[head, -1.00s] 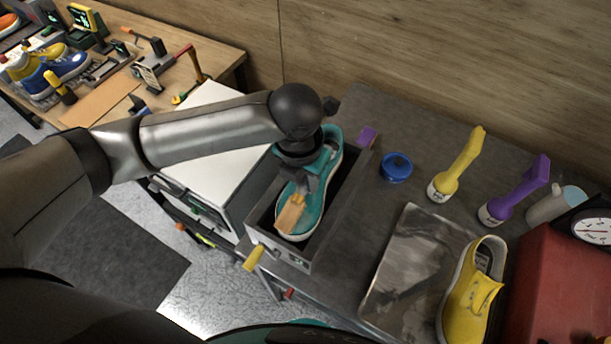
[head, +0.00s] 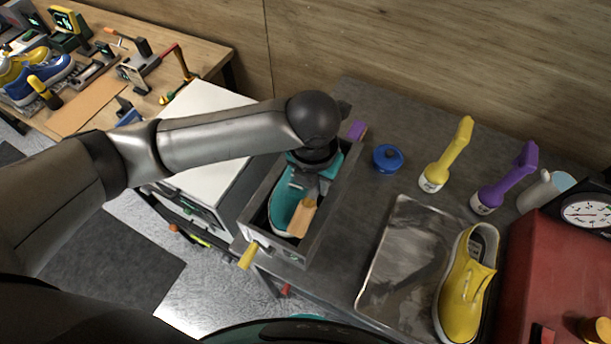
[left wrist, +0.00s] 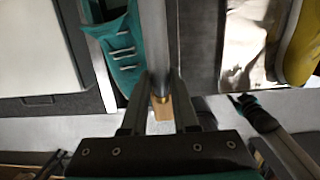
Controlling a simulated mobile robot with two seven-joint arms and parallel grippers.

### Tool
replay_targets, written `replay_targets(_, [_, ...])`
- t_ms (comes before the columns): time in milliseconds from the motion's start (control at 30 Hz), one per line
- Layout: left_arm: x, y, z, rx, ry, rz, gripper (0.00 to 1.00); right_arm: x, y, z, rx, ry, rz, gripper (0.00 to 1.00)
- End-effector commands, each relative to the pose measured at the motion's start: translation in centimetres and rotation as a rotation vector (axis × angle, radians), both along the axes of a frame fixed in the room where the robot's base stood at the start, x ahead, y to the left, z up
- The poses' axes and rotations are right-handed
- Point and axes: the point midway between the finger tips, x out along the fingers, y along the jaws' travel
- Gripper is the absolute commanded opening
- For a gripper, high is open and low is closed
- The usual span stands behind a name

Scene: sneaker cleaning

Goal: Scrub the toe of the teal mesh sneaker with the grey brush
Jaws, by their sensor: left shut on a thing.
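The teal mesh sneaker (head: 284,201) lies in a narrow grey open box (head: 337,205) on the dark bench. It also shows at the upper left of the left wrist view (left wrist: 122,45), with pale laces. My left gripper (head: 306,188) is above the box, shut on the grey brush, whose tan head (head: 301,218) points down toward the near end of the sneaker, by its right side. In the left wrist view the brush's tan end (left wrist: 164,113) shows between the fingers. Whether it touches the sneaker I cannot tell. My arm and gripper hide the sneaker's far part.
Right of the box are a blue round pot (head: 387,159), a stained grey mat (head: 395,262), a yellow sneaker (head: 463,290), a yellow brush (head: 447,158) and a purple brush (head: 508,180). A red box (head: 560,270) stands at far right. A yellow handle (head: 248,256) sticks out at the box's near-left corner.

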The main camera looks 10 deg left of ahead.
Motion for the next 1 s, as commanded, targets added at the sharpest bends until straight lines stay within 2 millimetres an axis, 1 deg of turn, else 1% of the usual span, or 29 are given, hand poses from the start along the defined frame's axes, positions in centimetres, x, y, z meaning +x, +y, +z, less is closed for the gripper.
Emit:
replay_targets(100, [0.0,-0.2,0.1,0.000,-0.002,0.000,0.00,-0.1,0.0,0.0,0.000,0.001,0.000,0.50])
replay_targets(233, [0.0,0.0,0.2,0.001,-0.001,0.000,0.00,-0.1,0.0,0.0,0.000,0.001,0.000,0.50])
replay_targets(600, [0.7,3.1,0.4,0.001,-0.003,0.002,0.00,-0.1,0.0,0.0,0.000,0.001,0.000,0.50])
replay_targets(700, [0.9,3.6,0.5,-0.001,-0.004,0.001,0.00,-0.1,0.0,0.0,0.000,0.001,0.000,0.50])
replay_targets(1000, [0.9,3.7,0.5,-0.001,-0.003,0.000,0.00,-0.1,0.0,0.0,0.001,0.001,0.000,0.50])
